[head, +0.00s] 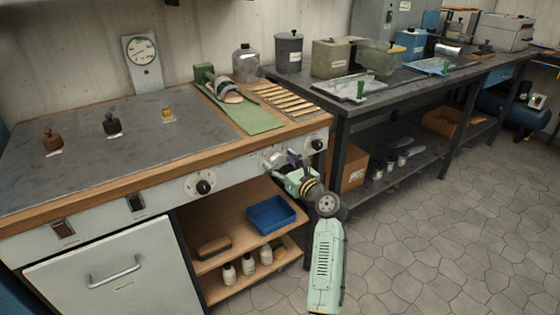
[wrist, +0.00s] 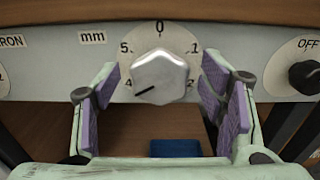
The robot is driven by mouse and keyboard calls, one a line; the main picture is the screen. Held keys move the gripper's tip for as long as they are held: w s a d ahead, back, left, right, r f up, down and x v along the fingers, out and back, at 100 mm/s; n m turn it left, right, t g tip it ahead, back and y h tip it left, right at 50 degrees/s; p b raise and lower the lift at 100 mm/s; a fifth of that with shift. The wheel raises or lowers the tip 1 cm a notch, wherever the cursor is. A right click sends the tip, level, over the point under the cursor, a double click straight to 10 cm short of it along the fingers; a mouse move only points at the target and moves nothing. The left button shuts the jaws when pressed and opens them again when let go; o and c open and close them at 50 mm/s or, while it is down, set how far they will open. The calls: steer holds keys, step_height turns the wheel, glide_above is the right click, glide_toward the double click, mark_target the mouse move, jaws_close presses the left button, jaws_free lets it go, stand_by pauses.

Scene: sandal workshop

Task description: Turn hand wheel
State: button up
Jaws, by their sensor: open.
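A silver faceted hand wheel (wrist: 160,75) sits on the bench's front panel in the wrist view. Its dial is labelled "mm", with 0 at the top and 1, 2, 4 and 5 also readable. The dark pointer line on the wheel points to the lower left, below the 4. My gripper (wrist: 158,98) is open, with one purple-padded finger to the left of the wheel and one to the right. The wheel is between the fingers or just ahead of them; I see no clear contact. In the head view my gripper (head: 284,165) is at the panel and largely covers the wheel.
A black knob marked OFF (wrist: 306,77) is close to the right finger. Another black knob (head: 203,187) is further left on the panel. Below is an open shelf (head: 225,258) with a blue tray (head: 269,214). A dark workbench (head: 410,98) stands to the right. The floor is clear.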

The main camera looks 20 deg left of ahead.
steer(key=shift+w+a, duration=0.1)
steer(key=shift+a, duration=0.05)
steer(key=c, duration=1.2)
